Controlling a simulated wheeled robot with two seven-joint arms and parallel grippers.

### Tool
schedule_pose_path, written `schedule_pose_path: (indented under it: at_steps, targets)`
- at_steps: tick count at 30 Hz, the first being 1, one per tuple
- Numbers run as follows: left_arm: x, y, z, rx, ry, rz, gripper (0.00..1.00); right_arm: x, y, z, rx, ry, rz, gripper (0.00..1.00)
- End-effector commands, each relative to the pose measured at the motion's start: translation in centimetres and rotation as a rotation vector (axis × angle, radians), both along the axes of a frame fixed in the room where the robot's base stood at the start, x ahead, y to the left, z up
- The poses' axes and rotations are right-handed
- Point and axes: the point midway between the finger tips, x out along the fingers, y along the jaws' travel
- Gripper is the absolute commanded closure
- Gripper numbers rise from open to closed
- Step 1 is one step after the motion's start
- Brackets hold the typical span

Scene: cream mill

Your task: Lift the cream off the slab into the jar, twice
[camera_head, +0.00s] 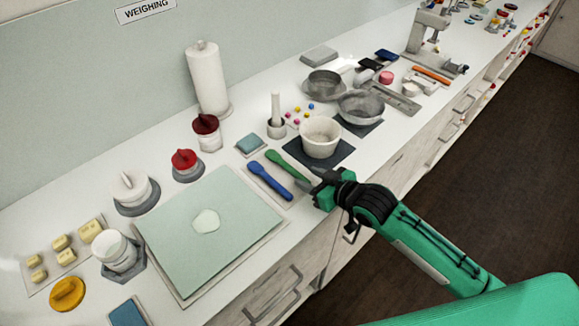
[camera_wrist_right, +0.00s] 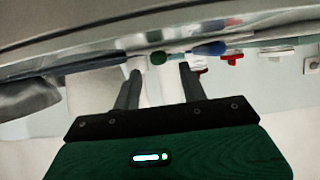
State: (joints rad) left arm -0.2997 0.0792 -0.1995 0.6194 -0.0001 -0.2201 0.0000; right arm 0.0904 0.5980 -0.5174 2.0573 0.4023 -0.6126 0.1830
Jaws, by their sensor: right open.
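The pale green slab (camera_head: 178,263) lies flat on the counter with a small white patch of cream (camera_head: 206,221) near its middle. An open white jar (camera_head: 117,254) stands at the slab's left on a grey mat. A blue-handled spatula (camera_head: 270,180) and a green-handled spatula (camera_head: 286,164) lie side by side right of the slab. My right gripper (camera_head: 315,178) is open and empty near the spatulas' right ends. My left gripper is out of view.
A white bowl (camera_head: 321,138) on a dark mat stands just behind my right gripper. A mortar with a pestle (camera_head: 276,115), red-lidded jars (camera_head: 185,159) and a paper roll (camera_head: 207,80) stand farther back. A yellow lid (camera_head: 67,293) lies front left. Drawers line the counter's front.

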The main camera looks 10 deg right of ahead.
Motion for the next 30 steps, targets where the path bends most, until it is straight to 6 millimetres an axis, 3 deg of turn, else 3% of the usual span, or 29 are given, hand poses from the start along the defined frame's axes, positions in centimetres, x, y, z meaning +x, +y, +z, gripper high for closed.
schedule_pose_path:
  at_steps: [7,17,21,24,30]
  targets:
    - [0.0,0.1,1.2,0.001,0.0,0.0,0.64,2.7,2.0,-0.9,0.001,0.001,0.0,0.57]
    - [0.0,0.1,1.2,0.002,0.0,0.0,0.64,3.1,2.3,-1.2,-0.001,-0.001,0.0,0.57]
    - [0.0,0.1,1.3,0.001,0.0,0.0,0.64,3.1,2.3,-1.2,0.0,0.0,0.0,0.85]
    - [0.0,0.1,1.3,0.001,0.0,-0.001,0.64,3.1,2.3,-1.2,0.0,0.0,0.0,1.0]
    - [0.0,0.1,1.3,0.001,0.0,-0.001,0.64,3.1,2.3,-1.2,0.0,0.0,0.0,1.0]
